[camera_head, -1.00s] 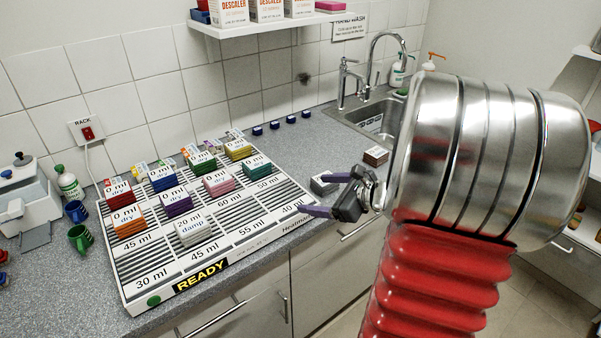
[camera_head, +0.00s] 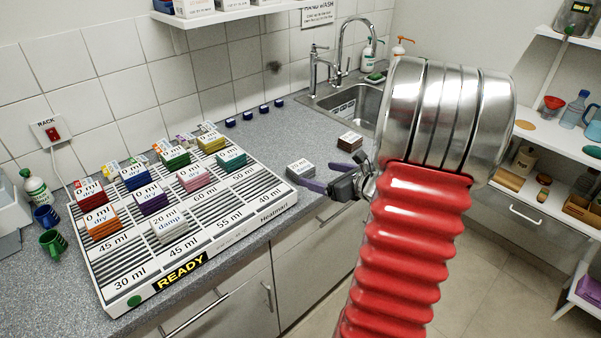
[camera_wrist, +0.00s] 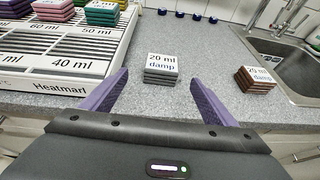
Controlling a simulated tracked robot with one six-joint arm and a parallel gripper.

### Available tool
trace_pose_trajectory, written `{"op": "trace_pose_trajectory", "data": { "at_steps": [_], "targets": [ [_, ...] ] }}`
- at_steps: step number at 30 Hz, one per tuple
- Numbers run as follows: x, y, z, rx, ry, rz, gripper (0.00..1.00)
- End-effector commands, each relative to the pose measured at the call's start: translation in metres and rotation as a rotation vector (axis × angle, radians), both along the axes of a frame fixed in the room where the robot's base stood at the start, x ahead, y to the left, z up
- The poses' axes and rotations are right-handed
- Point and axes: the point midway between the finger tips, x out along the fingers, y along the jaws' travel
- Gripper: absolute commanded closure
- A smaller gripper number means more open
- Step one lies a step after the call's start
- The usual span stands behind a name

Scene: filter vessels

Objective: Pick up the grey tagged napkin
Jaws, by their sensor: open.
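The grey tagged napkin (camera_wrist: 161,74) is a folded grey stack on the speckled counter with a white tag reading "20 ml damp". It also shows in the head view (camera_head: 301,170), right of the rack. My gripper (camera_wrist: 157,92) is open and empty, its two purple fingers apart, at the counter's front edge. In the wrist view the napkin sits beyond the fingertips and between their lines, apart from both. In the head view my gripper (camera_head: 314,188) is just in front of the napkin and partly overlaps it.
A brown tagged napkin (camera_wrist: 256,80) lies right of the grey one, near the sink (camera_wrist: 292,62). The Heatmart rack (camera_head: 262,217) with several coloured tagged napkins stands left. Small blue items (camera_head: 247,115) line the wall. Counter around the grey napkin is clear.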

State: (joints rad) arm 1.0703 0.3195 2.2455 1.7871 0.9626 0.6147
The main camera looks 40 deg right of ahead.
Motion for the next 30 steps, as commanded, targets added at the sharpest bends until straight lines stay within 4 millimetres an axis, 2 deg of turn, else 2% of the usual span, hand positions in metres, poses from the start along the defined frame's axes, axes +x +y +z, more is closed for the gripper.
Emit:
{"op": "trace_pose_trajectory", "data": {
  "at_steps": [3,10,14,25,30],
  "targets": [
    [0.019,0.001,-0.008,0.002,0.0,0.003,0.2],
    [0.048,-0.001,-0.02,0.0,0.0,0.003,0.2],
    [0.054,-0.001,-0.022,0.0,0.0,0.001,0.2],
    [0.056,-0.002,-0.024,0.0,0.0,0.001,0.2],
    [0.07,-0.003,-0.031,0.001,0.001,0.002,0.2]
  ]
}}
